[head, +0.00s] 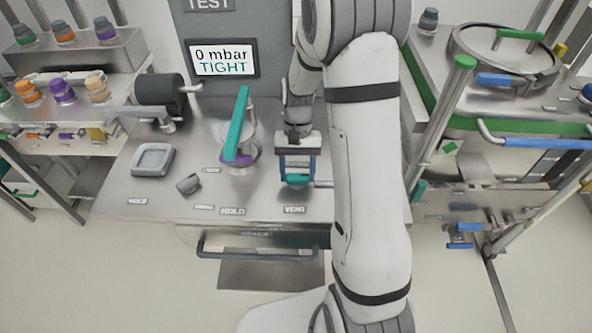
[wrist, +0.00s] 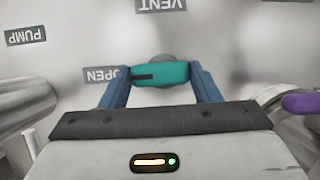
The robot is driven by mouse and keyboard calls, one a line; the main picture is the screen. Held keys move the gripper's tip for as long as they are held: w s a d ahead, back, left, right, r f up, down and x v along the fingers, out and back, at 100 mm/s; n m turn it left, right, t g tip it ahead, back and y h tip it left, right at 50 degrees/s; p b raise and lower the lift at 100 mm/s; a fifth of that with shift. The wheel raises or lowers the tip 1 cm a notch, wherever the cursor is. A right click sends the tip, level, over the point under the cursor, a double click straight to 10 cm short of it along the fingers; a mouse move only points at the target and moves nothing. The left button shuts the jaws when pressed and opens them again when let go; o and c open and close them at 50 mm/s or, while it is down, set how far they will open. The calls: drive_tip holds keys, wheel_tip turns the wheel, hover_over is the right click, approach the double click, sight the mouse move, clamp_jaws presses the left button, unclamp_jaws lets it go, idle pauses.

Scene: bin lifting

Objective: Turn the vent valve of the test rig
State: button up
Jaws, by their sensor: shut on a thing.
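The vent valve's teal handle (head: 298,179) is at the front of the test rig's steel top (head: 150,197), behind the VENT label (head: 294,210). My gripper (head: 297,172) reaches down over it from above. In the wrist view, my two blue fingers (wrist: 161,80) are shut on the teal handle (wrist: 160,74), one at each end. A dark mark shows on the handle's left half. An OPEN label (wrist: 102,75) lies left of the handle and a VENT label (wrist: 160,4) beyond it. The valve body is mostly hidden. The rig's display (head: 224,60) reads "0 mbar TIGHT".
A tall teal lever (head: 240,125) stands on a clear fitting just left of my gripper. A grey square tray (head: 153,159) and a small grey knob (head: 188,184) lie further left. A bench with capped fittings (head: 75,50) is at left; a steel vessel (head: 507,45) stands at right.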

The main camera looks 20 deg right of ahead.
drive_tip(key=shift+w, duration=0.1)
idle(0.5)
drive_tip(key=o, duration=1)
drive_tip(key=v, duration=0.7)
drive_tip(key=shift+w+d+r, duration=0.1)
drive_tip(key=shift+r, duration=0.25)
